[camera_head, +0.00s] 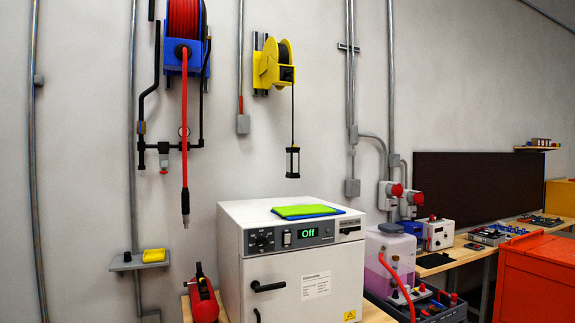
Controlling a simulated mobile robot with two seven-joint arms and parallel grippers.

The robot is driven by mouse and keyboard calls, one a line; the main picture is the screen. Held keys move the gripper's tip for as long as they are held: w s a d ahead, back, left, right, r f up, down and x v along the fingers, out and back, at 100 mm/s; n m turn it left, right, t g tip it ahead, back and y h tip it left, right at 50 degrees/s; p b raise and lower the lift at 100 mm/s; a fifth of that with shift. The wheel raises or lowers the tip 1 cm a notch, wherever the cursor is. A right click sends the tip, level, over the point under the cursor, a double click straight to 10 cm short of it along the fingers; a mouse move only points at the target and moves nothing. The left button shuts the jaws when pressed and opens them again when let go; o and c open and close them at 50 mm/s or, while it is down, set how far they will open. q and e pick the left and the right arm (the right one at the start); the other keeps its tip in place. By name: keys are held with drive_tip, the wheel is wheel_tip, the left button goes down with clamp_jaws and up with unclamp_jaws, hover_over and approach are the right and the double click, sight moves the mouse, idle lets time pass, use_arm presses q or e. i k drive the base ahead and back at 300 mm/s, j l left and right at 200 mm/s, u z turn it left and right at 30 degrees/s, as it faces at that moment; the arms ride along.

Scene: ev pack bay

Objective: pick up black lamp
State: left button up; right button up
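A black lamp (293,162) with a pale middle hangs upright on a dark cord below a yellow reel (273,64) on the wall. It hangs above the white oven-like cabinet (290,265), apart from its top. Nothing touches the lamp apart from its cord. Neither of my grippers shows in the head view.
Green and blue cloths (307,211) lie on the cabinet top. A red hose (184,130) hangs from a blue reel at left. A small shelf (140,260) holds a yellow item. A pink-liquid container (389,260) and a red cabinet (535,275) stand at right.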

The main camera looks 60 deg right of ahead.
sight(292, 153)
drive_tip(key=l+u, duration=0.1)
drive_tip(key=l, duration=1.5)
drive_tip(key=k+l+u, duration=0.1)
drive_tip(key=l, duration=1.55)
